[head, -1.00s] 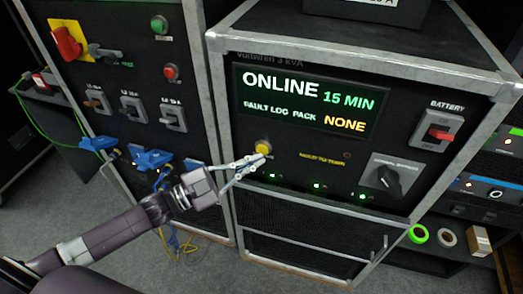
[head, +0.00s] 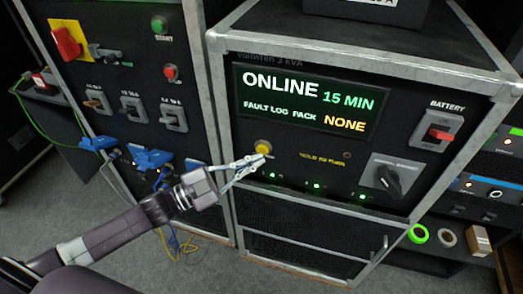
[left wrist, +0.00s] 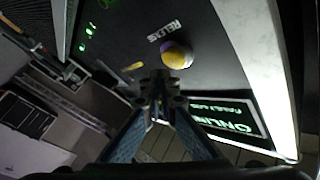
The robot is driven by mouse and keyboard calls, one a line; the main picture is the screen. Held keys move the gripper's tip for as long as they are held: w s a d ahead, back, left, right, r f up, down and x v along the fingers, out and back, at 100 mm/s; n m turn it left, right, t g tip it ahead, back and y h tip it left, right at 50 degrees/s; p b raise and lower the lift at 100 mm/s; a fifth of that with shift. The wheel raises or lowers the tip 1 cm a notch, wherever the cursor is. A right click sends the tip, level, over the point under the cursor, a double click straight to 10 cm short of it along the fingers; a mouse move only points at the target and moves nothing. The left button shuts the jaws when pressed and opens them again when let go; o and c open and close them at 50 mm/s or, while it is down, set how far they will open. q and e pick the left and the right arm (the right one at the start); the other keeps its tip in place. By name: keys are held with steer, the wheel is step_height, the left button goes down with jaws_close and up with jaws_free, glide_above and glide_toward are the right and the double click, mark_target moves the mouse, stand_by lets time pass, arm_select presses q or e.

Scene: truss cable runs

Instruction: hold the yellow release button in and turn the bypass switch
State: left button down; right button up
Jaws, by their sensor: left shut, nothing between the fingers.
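The yellow release button (head: 263,146) is on the left of the UPS front panel, below the lit display. The left wrist view shows it as a round yellow cap (left wrist: 176,56) beside the white RELEASE lettering. My left gripper (head: 268,155) is shut and empty, its tips just below and right of the button in the head view. In the left wrist view the closed tips (left wrist: 160,84) appear just short of the button; I cannot tell whether they touch it. The black bypass switch (head: 388,180) sits on a grey plate at the panel's lower right. My right gripper is not in view.
The display (head: 308,103) reads ONLINE, 15 MIN and NONE. A red battery switch (head: 438,133) is above the bypass switch. The left cabinet carries a red rotary handle (head: 67,43), breakers and blue plugs (head: 152,159). A green tape roll (head: 418,233) lies at lower right.

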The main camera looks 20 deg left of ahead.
arm_select(q)
steer(key=shift+w, duration=0.15)
steer(key=shift+w, duration=0.3)
